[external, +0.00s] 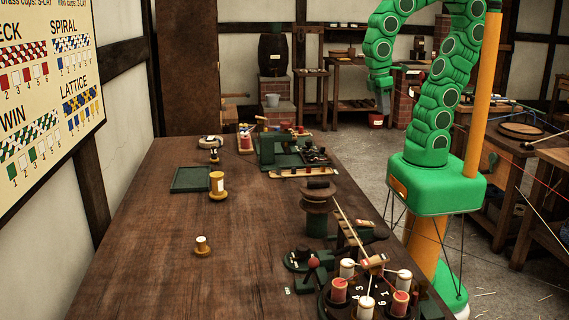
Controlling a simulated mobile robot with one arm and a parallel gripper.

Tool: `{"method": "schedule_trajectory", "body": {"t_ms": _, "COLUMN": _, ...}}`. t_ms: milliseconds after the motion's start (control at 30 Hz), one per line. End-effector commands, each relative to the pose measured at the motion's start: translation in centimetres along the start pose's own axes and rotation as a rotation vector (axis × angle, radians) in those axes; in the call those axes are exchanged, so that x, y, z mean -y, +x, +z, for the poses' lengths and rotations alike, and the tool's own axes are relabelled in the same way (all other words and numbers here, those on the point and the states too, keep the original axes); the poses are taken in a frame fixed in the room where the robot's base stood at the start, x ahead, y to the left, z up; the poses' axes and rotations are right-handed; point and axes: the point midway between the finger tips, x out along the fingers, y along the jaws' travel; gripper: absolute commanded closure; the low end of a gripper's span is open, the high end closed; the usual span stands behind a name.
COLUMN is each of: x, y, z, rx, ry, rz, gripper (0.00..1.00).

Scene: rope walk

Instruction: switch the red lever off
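A red ball knob (313,262), which looks like the end of the red lever, stands at the near right part of the long wooden table (150,250). It is beside a dark round plate (362,297) with white numbers and several red and white spools. The lever's shaft is small and partly hidden, so its exact tilt is hard to tell. My green arm bends over at the upper right. My gripper (382,103) hangs pointing down, beyond the table's right edge and far from the knob. Its fingers are too small to show whether they are open.
A dark green base (300,258) sits just left of the knob. A dark spool post (317,205) and a stretched cord stand behind it. Yellow-based spools (217,187) and a green tray (193,179) lie further back. The table's left front is clear.

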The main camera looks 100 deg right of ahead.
Motion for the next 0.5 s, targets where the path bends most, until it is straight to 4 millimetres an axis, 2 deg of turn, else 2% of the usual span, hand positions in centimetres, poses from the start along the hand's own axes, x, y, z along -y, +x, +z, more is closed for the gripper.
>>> {"method": "schedule_trajectory", "body": {"t_ms": 33, "x": 0.4, "y": 0.1, "z": -0.7, "rx": 0.01, "ry": -0.017, "rz": 0.007, "gripper": 0.81}}
{"method": "schedule_trajectory", "body": {"t_ms": 167, "x": 1.2, "y": 0.2, "z": -2.2, "rx": 0.023, "ry": -0.05, "rz": 0.025, "gripper": 1.0}}
{"method": "schedule_trajectory", "body": {"t_ms": 367, "x": 2.5, "y": 0.2, "z": -5.0, "rx": 0.031, "ry": -0.098, "rz": 0.06, "gripper": 1.0}}
{"method": "schedule_trajectory", "body": {"t_ms": 500, "x": 3.3, "y": -0.4, "z": -7.7, "rx": 0.011, "ry": -0.131, "rz": 0.089, "gripper": 1.0}}
